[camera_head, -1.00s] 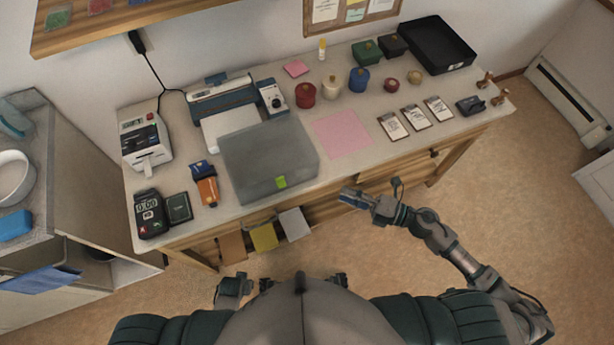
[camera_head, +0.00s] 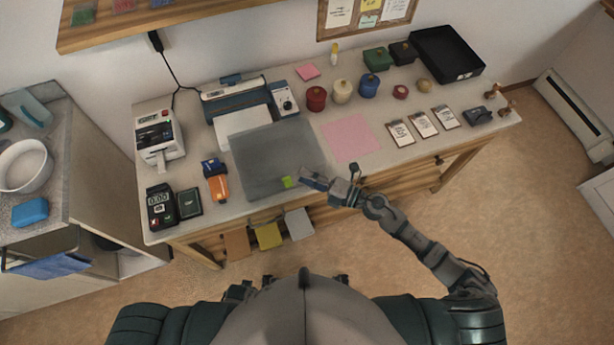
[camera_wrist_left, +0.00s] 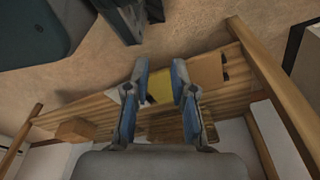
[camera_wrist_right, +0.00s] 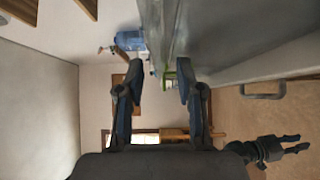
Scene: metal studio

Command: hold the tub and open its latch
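The tub is a grey, see-through box (camera_head: 268,155) on the middle of the desk. Its bright green latch (camera_head: 287,182) is on the front side. My right gripper (camera_head: 306,176) is just right of the latch, at the tub's front edge. In the right wrist view its fingers (camera_wrist_right: 161,72) are spread and empty, with the green latch (camera_wrist_right: 171,82) seen between them and the tub wall (camera_wrist_right: 235,45) beside them. My left gripper (camera_wrist_left: 160,66) is open and empty, low in front of the desk; in the head view it is mostly hidden by my body.
The desk top (camera_head: 225,216) is crowded. An orange-and-blue item (camera_head: 217,186) and a card terminal (camera_head: 160,206) stand left of the tub. A pink sheet (camera_head: 350,138) lies at its right, a blue-grey machine (camera_head: 234,100) behind. Files hang below the desk's front edge.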

